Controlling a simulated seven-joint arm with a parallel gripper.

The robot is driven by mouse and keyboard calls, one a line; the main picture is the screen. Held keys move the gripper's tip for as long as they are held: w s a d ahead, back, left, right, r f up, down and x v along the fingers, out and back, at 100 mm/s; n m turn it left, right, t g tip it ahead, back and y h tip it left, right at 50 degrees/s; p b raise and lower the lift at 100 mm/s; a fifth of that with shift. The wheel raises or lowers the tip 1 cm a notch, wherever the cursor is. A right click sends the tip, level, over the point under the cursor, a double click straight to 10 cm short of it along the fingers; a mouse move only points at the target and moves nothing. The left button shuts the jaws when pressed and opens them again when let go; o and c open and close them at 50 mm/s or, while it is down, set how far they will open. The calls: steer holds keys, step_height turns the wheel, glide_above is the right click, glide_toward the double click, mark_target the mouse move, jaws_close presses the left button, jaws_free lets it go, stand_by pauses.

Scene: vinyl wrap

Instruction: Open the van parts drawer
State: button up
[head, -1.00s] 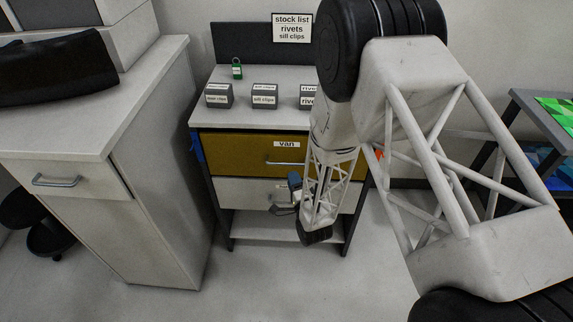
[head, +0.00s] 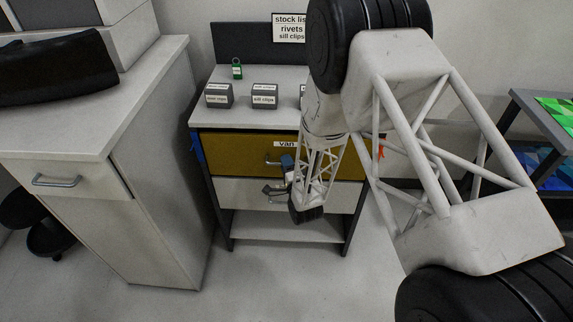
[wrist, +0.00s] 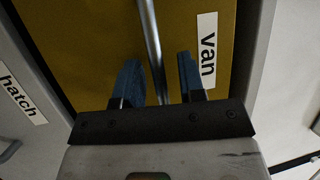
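The van drawer (head: 230,150) is the mustard-yellow top drawer of the small cabinet and looks closed. Its "van" label (head: 285,144) is partly covered by my arm in the head view; the label shows whole in the wrist view (wrist: 207,50). The drawer's metal bar handle (wrist: 150,35) runs up the wrist view, and part of it shows in the head view (head: 270,162). My gripper (head: 279,175) is open in front of the drawer. In the wrist view its blue fingers (wrist: 158,65) stand either side of the handle's line, with gaps; I cannot tell the depth.
A pale drawer (head: 235,190) sits below the van drawer; a "hatch" label (wrist: 20,98) shows beside it in the wrist view. Small labelled boxes (head: 264,96) and a green padlock (head: 237,69) stand on top. A white cabinet (head: 155,170) stands left. The floor in front is clear.

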steer(key=shift+c, duration=0.3)
jaws_close()
steer(key=shift+s, duration=0.1)
steer(key=s, duration=2.5)
steer(key=shift+s, duration=0.35)
steer(key=shift+o, duration=0.3)
jaws_free()
steer(key=shift+s, duration=0.1)
steer(key=v, duration=0.7)
steer(key=shift+s+d, duration=0.15)
steer(key=shift+s, duration=0.15)
